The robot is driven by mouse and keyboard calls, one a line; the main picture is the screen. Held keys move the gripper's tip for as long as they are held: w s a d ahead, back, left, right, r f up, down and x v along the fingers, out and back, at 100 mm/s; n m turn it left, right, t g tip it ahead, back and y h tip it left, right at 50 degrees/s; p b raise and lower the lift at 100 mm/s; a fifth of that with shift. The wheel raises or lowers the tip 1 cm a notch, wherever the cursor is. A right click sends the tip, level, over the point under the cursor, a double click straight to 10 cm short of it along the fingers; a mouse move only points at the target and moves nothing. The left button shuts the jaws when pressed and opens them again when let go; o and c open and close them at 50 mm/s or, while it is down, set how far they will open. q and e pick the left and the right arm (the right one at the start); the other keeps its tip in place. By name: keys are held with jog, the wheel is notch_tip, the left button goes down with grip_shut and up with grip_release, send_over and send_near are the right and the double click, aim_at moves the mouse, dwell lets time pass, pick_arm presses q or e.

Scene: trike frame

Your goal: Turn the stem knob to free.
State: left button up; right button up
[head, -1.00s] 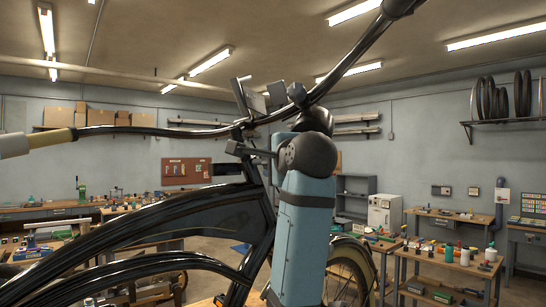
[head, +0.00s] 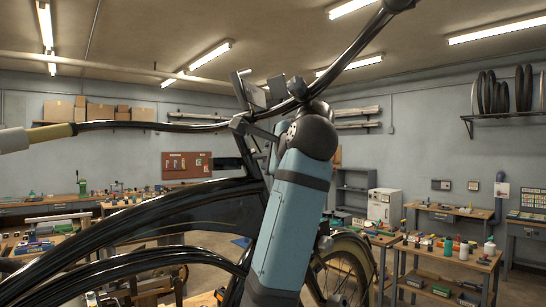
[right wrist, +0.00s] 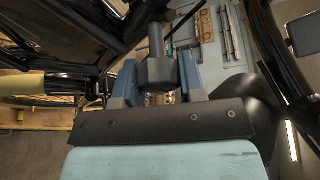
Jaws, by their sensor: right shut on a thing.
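In the right wrist view, my right gripper (right wrist: 158,82) has its two blue fingers on either side of a dark grey knob (right wrist: 157,70) and is shut on it. I take this to be the stem knob; a dark shaft runs from it toward the top of the picture. In the head view, my right arm rises tilted to the black handlebar stem (head: 243,126) of the trike frame (head: 215,190). The fingers and knob are hidden or too small to tell there. My left gripper is not in view.
The black handlebar (head: 345,64) sweeps up to the right, close to my right wrist. Its tan grip (head: 50,132) reaches left. The front wheel (head: 345,270) is just right of my arm. Workbenches with tools stand farther back. Open floor shows at the right.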

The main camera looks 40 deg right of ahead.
jog(key=o, duration=0.9)
jog(key=shift+f, duration=0.1)
jog(key=shift+o, duration=0.2)
jog(key=shift+s, duration=0.25)
jog(key=b+v, duration=0.3)
jog(key=v, duration=1)
jog(key=shift+s, duration=0.15)
